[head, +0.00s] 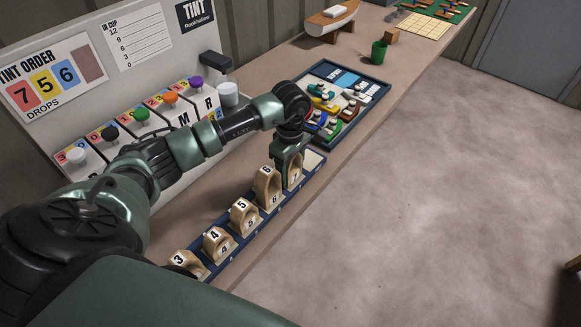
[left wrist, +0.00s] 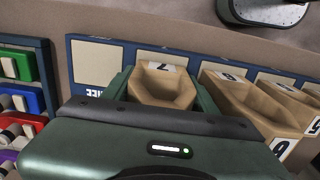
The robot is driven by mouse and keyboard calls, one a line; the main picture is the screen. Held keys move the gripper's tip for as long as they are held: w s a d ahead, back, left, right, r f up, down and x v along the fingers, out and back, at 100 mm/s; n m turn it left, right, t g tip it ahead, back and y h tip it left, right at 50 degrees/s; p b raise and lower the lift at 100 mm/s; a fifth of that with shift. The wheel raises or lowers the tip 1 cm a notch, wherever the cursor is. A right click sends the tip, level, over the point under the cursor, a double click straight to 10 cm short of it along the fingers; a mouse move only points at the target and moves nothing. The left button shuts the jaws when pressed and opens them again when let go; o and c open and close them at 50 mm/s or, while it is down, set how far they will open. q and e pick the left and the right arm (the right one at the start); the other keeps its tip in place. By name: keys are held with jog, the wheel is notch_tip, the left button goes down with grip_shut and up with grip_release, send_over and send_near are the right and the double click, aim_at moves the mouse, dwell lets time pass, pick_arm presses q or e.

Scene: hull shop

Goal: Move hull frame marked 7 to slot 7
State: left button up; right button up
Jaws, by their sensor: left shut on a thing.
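The pale wooden hull frame 7 (head: 298,167) is between the fingers of my left gripper (head: 288,158), which is shut on it. In the left wrist view, the hollow frame (left wrist: 162,88) sits between the green fingers, and a 7 plate shows at its far edge. The frame is upright at slot 7 of the blue rack (head: 316,171), just beyond frame 6 (head: 266,184). I cannot tell whether its base is fully seated, as the gripper covers part of it. My right gripper is not in view.
Frames 5 (head: 241,214), 4 (head: 217,242) and 3 (head: 184,261) stand along the rack. An empty plate (left wrist: 97,60) lies beyond slot 7. A blue tray of coloured pieces (head: 366,83) is behind the gripper. The tint dispenser (head: 150,80) stands at left.

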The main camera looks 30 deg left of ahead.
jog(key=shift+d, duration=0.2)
pick_arm(q)
jog(key=shift+f, duration=0.1)
jog(key=o, duration=1.2)
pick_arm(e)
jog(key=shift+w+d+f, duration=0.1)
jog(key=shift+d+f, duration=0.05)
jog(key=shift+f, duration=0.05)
pick_arm(q)
jog(key=shift+r, duration=0.7)
notch_tip(320, 180, up, 10)
jog(key=b, duration=0.2)
jog(key=shift+f+b, duration=0.15)
jog(key=shift+b, duration=0.2)
jog(key=shift+r, duration=0.65)
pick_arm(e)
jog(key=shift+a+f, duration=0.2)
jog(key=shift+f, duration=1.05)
pick_arm(q)
jog(key=shift+d+f, duration=0.1)
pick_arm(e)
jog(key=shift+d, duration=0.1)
